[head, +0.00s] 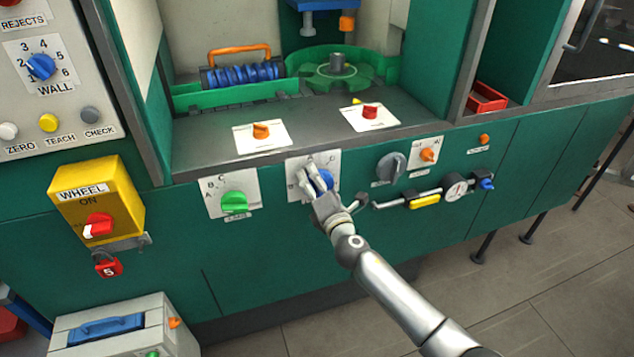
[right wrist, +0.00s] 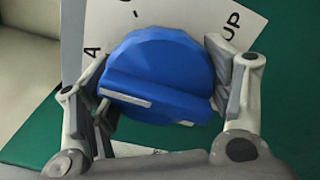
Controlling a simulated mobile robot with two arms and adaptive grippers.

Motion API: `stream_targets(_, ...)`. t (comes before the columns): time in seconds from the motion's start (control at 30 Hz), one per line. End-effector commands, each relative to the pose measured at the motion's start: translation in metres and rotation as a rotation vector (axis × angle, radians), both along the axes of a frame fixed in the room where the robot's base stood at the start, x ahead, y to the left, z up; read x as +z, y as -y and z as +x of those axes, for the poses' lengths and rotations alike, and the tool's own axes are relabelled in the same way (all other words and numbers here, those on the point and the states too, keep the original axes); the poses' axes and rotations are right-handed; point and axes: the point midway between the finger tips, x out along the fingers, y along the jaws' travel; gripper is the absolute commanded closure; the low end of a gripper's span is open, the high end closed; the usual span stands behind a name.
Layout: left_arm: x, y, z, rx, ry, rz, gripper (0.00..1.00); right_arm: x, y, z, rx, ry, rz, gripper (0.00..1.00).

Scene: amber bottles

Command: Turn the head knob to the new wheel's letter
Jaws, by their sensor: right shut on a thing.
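A blue knob (head: 326,179) sits on a white lettered plate (head: 300,160) on the green front panel. Its letters are too small to read surely in the head view. My right gripper (head: 316,184) is shut on this knob, one finger on each side. In the right wrist view the blue knob (right wrist: 158,80) fills the space between the fingers (right wrist: 160,95). Its raised bar has a white mark at its left end. An "A" shows left of it and "UP" at upper right. A green wheel (head: 330,76) is at the back; no letter is readable on it. My left gripper is out of view.
A green knob (head: 234,202) is left of the blue one; a grey knob (head: 391,166) and an orange knob (head: 428,155) are to the right. A yellow WHEEL box (head: 75,208) is far left. Orange (head: 261,131) and red (head: 370,111) knobs sit on the ledge above.

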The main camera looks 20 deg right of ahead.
Motion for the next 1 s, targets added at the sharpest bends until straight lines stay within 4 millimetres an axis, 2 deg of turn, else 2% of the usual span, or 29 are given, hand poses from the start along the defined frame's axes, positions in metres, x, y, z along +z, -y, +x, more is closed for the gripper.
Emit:
stream_targets(0.4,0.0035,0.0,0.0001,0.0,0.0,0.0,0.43,-0.0023,-0.0001,-0.0007,0.0,0.002,-0.161,0.51)
stream_targets(0.9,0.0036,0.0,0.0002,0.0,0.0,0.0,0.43,-0.003,-0.0004,-0.0008,0.001,0.002,-0.173,0.51)
stream_targets(0.93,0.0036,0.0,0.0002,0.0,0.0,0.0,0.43,-0.003,-0.0003,-0.0008,0.001,0.002,-0.173,0.23)
stream_targets(1.0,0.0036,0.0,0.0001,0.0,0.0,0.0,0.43,-0.0028,-0.0003,-0.0008,0.001,0.002,-0.172,0.14)
